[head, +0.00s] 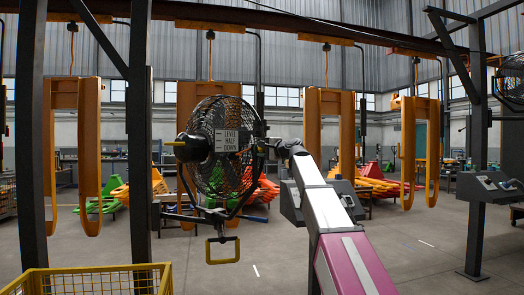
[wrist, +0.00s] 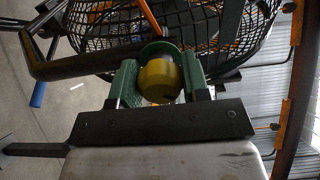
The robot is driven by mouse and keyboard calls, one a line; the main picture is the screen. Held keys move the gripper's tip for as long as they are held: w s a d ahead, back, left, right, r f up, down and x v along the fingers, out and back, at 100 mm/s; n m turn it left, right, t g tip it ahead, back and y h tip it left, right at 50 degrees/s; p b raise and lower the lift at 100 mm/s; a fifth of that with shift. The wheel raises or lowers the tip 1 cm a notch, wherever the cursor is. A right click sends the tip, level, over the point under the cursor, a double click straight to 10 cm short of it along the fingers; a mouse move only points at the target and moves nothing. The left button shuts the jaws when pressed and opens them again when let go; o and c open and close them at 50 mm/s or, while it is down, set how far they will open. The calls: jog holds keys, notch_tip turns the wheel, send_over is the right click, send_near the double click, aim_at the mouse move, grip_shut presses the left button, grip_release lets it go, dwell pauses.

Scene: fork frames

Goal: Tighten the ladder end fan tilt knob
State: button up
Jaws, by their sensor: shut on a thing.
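The fan cage also fills the top of the wrist view (wrist: 190,25). A round yellow knob (wrist: 157,79) sits between the green fingers of my gripper (wrist: 160,82), which is shut on it. A green round part shows behind the knob. In the head view my gripper (head: 268,145) is at the fan's right side; the knob is hidden there.
A dark post (head: 140,130) stands just left of the fan. A yellow handle loop (head: 222,250) hangs below it. A yellow mesh basket (head: 90,280) is at the lower left. A control box on a post (head: 487,187) is at the right. Grey floor is open at lower centre-right.

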jog(key=o, duration=0.9)
jog(key=shift+d, duration=0.15)
jog(key=shift+s, duration=0.1)
jog(key=v, duration=1)
jog(key=shift+s+d, duration=0.25)
jog(key=shift+d, duration=0.05)
jog(key=s+d+f+n+g+h, duration=0.15)
jog(key=f+h, duration=0.25)
jog(key=f, duration=1.6)
jog(key=s+d+f+n+g+h, duration=0.1)
jog(key=s+d+f+g+h, duration=0.15)
jog(key=f, duration=1.85)
jog(key=s+d+f+n+g+h, duration=0.1)
jog(key=s+d+f+g+h, duration=0.1)
jog(key=s+f, duration=0.5)
jog(key=s+d+f+n+g+h, duration=0.2)
jog(key=s+d+f, duration=0.3)
jog(key=f, duration=0.9)
jog(key=s+d+f+n+g+h, duration=0.2)
jog(key=s+d+f+g+h, duration=0.1)
jog(key=s+f, duration=0.7)
jog(key=shift+s+d+f+n+h, duration=0.25)
jog(key=shift+s+d+f, duration=0.1)
jog(key=shift+s+d, duration=0.15)
